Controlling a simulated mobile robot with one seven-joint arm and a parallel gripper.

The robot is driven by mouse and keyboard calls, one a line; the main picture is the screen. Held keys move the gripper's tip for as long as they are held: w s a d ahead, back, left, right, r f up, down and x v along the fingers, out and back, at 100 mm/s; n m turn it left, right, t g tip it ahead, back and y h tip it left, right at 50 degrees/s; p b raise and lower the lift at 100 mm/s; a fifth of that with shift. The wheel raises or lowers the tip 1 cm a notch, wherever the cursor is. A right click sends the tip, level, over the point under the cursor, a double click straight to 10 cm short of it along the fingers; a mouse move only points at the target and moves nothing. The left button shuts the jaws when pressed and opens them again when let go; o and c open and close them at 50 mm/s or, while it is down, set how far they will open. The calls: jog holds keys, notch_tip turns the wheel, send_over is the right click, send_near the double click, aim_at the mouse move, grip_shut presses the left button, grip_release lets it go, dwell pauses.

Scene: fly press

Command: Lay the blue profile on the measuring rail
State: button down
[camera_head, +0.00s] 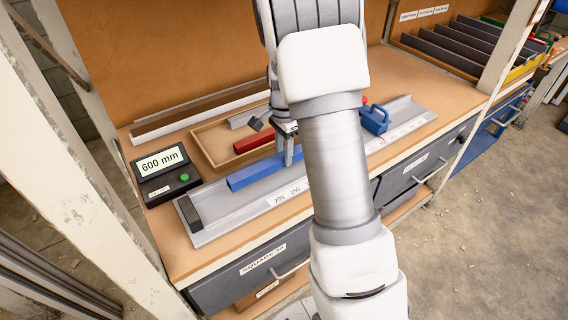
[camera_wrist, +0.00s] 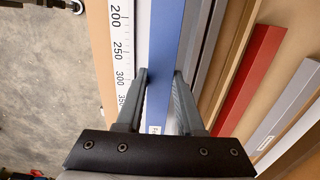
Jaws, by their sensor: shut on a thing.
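The blue profile (camera_head: 252,173) is a long straight bar, running lengthwise along the measuring rail (camera_head: 228,212). My gripper (camera_head: 287,152) is shut on the profile from above, with one finger on each side in the wrist view (camera_wrist: 160,78). In the wrist view the profile (camera_wrist: 167,40) lies parallel to the rail's white number scale (camera_wrist: 121,45), with grey rail surface on its other side. It appears over the rail; I cannot tell whether it touches it. My arm hides the rail's middle. A dark end block (camera_head: 190,211) stands at the rail's left end.
A blue stop (camera_head: 375,121) sits farther right on the rail. A display box (camera_head: 162,172) reading 600 mm stands to the left. Behind is a wooden tray (camera_head: 209,146) with a red profile (camera_head: 253,142) and a grey one. Slotted bins (camera_head: 455,45) stand at the back right.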

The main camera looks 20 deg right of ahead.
jog(key=shift+f+b, duration=0.3)
jog(key=shift+f, duration=1.65)
jog(key=shift+f, duration=0.15)
jog(key=c, duration=0.5)
grip_release()
